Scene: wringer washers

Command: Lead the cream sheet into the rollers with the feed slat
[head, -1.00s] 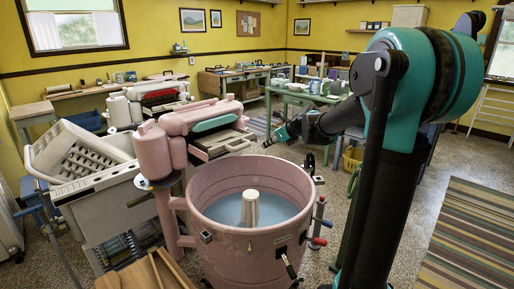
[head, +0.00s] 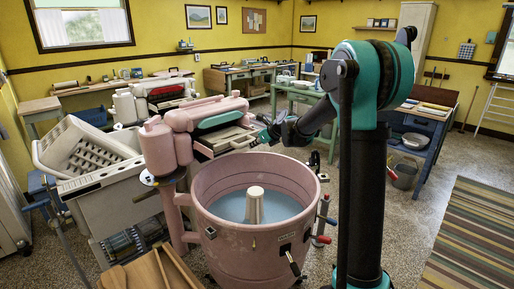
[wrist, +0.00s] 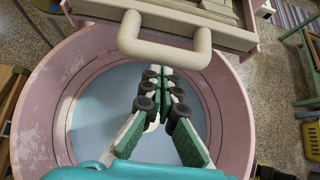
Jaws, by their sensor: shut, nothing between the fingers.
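The pink wringer head (head: 205,112) stands over the back left of the pink washer tub (head: 254,240). A cream tray-like part (head: 226,140) sticks out below it; in the wrist view its cream handle (wrist: 165,50) lies just beyond my fingertips. My gripper (wrist: 158,88) is shut and empty above the pale blue water in the tub. I cannot make out the cream sheet in either view. Wooden strips (head: 176,268) lie at the lower left of the head view; I cannot tell whether one is the feed slat. The rollers are hidden by the wringer housing.
A cream agitator post (head: 254,205) stands in the tub. A grey sink unit (head: 125,198) with a white ribbed rack (head: 85,150) is at left. A green table (head: 300,95) and a blue bench (head: 425,125) stand behind.

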